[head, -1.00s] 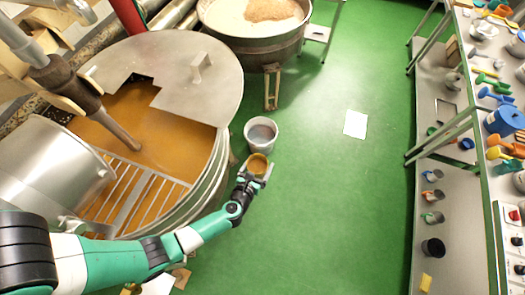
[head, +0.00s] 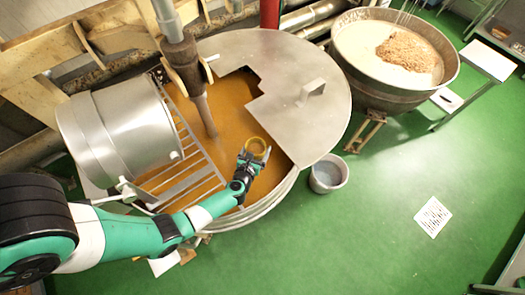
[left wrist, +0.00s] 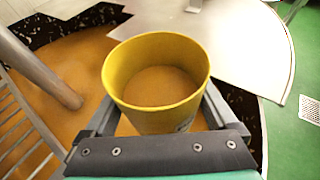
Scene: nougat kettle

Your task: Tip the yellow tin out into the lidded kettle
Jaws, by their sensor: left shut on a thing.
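The yellow tin (left wrist: 158,118) is held upright between the fingers of my left gripper (left wrist: 155,112) in the left wrist view. It has orange-brown content inside. In the head view the tin (head: 257,147) and my left gripper (head: 254,158) are over the opening of the kettle, by the cut edge of its lid. The lidded kettle (head: 225,105) holds an orange-brown mass. Its grey metal lid (head: 300,70) covers the right and back part and has a small handle. My right gripper is not in view.
A stirrer shaft (head: 205,115) goes down into the kettle, and a slatted grate (head: 185,180) and steel drum (head: 120,130) sit at its left. A grey-white bucket (head: 327,175) stands on the green floor to the right. A second open kettle (head: 390,60) stands behind.

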